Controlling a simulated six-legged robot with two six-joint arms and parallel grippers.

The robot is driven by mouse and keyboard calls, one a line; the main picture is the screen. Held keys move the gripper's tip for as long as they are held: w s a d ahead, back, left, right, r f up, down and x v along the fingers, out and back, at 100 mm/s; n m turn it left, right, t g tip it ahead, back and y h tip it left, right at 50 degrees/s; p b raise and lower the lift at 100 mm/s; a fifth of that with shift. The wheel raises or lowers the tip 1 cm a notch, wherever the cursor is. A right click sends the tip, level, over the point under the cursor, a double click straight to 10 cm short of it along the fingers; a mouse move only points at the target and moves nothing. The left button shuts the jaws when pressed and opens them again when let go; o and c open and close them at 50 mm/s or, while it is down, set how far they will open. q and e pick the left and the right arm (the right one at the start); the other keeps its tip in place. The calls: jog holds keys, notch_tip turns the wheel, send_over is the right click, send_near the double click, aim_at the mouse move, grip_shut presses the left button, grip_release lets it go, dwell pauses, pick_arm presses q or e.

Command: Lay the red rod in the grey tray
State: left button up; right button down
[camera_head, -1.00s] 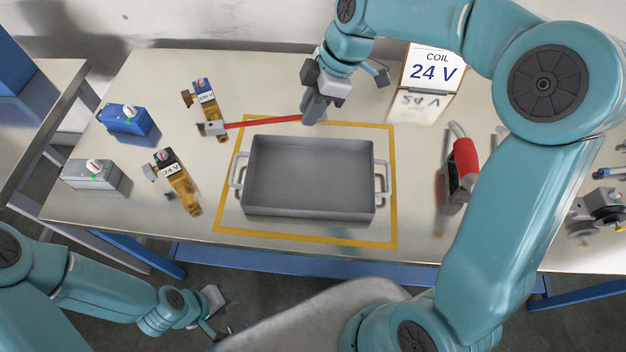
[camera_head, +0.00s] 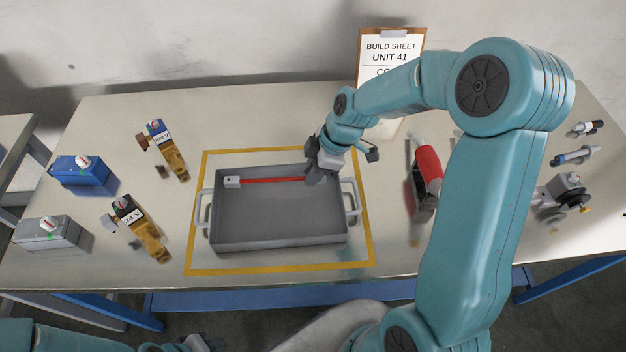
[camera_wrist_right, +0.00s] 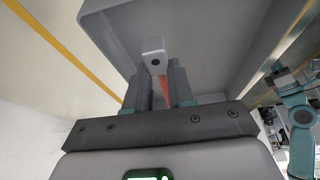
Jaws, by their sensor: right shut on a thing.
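The red rod (camera_head: 272,180) has a light grey block at its left end and runs level over the far side of the grey tray (camera_head: 275,225). My right gripper (camera_head: 318,178) is shut on the rod's right part, at the tray's far right. I cannot tell whether the rod touches the tray. In the right wrist view the rod (camera_wrist_right: 163,88) passes between the fingers, with its pale block beyond and the tray (camera_wrist_right: 205,25) around it. My left gripper (camera_head: 203,343) barely shows at the bottom edge; its jaws are unclear.
A yellow outline (camera_head: 270,269) surrounds the tray. Brass valves (camera_head: 172,160) and (camera_head: 140,230), a blue box (camera_head: 83,175) and a grey box (camera_head: 50,234) stand left. A red-handled tool (camera_head: 428,168) lies right. A build sheet (camera_head: 388,50) stands behind.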

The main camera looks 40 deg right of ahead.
notch_tip(320, 180, down, 4)
jog(key=shift+s+r, duration=0.1)
jog(key=shift+s, duration=0.05)
jog(key=shift+f, duration=0.2)
jog(key=shift+f, duration=0.1)
jog(key=c, duration=1)
grip_release()
